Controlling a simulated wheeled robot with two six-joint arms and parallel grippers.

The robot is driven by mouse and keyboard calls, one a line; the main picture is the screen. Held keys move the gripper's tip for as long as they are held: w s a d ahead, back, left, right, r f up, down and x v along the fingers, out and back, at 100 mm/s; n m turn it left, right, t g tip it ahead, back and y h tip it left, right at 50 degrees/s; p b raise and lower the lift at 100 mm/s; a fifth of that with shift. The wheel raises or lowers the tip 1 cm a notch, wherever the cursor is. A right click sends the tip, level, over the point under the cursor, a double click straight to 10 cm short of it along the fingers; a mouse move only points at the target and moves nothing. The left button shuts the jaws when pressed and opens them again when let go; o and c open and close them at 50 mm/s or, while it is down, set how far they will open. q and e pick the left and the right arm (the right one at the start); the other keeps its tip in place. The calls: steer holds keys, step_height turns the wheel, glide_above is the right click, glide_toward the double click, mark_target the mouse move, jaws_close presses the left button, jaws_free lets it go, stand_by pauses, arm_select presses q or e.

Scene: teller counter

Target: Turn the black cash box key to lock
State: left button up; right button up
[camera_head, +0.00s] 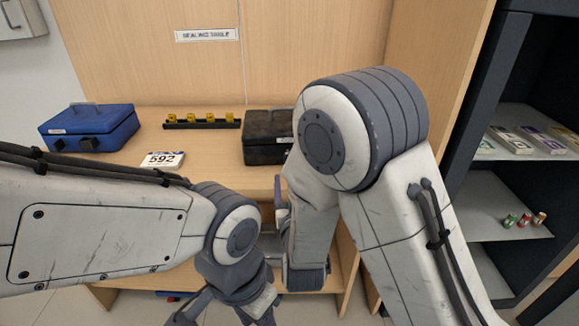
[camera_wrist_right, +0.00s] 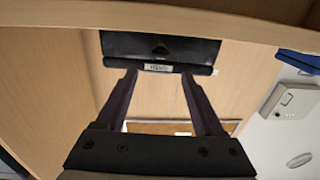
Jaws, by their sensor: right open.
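The black cash box (camera_head: 262,150) sits closed on the shelf, its right part hidden behind my right arm. In the right wrist view the black box (camera_wrist_right: 120,46) appears upside down, with a pale label (camera_wrist_right: 158,68) on it. A small dark shape (camera_wrist_right: 161,49) shows on its face; I cannot tell if it is the key or how it is turned. My right gripper (camera_wrist_right: 158,74) is open and empty, its fingertips pointing at the box; contact cannot be told. My left gripper (camera_head: 222,312) hangs low, fingers apart and empty, away from the box.
A blue cash box (camera_head: 90,128) stands at the shelf's left. A dark rack with several yellow pieces (camera_head: 202,121) and a "592" card (camera_head: 163,159) lie between the boxes. A dark shelving unit (camera_head: 505,190) stands at right.

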mark_target(289, 157)
steer(key=w, duration=0.8)
steer(key=shift+w+a, duration=0.2)
steer(key=shift+a, duration=0.1)
jaws_close()
